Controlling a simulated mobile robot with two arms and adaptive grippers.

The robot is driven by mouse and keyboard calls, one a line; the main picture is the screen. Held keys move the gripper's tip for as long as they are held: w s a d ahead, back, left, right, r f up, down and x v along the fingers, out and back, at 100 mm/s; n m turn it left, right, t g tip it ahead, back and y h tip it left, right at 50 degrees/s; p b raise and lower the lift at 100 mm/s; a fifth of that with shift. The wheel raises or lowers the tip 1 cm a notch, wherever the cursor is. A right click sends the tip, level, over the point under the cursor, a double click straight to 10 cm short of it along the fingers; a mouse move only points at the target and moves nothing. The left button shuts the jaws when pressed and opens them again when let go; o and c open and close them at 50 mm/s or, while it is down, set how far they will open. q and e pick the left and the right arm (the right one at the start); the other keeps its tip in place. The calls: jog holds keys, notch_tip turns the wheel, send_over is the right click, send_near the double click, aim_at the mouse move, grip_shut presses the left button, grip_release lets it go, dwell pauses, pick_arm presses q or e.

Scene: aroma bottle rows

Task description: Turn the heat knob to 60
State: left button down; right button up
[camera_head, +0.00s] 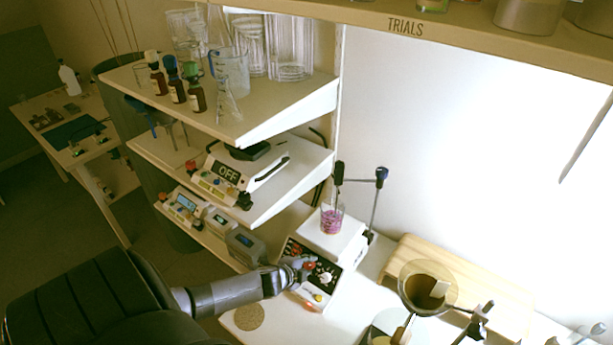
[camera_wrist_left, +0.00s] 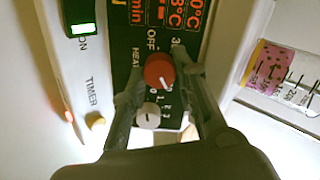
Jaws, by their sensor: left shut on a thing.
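The hot plate (camera_head: 327,238) stands on the bench below the shelves, with a beaker of pink-purple liquid (camera_head: 331,219) on top. My left gripper (camera_head: 303,266) is at its dark front panel. In the left wrist view the red heat knob (camera_wrist_left: 159,71) sits beside the words HEAT and OFF, with a 30 mark partly visible. Its white pointer line is tilted. My left gripper (camera_wrist_left: 160,78) has its fingers on both sides of the red knob, shut on it. A grey knob (camera_wrist_left: 150,116) with small numbers lies between the fingers, nearer the palm. My right gripper is not in view.
A round cork mat (camera_head: 249,317) lies left of the hot plate. A dark rod stand (camera_head: 378,200) rises behind it. A glass funnel (camera_head: 428,287) and a wooden board (camera_head: 470,277) are at the right. Shelves with bottles and devices overhang at the left.

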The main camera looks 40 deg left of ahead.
pick_arm(q)
jog(key=shift+s+f, duration=0.1)
jog(key=c, duration=1.3)
grip_release()
jog(key=v, duration=1.2)
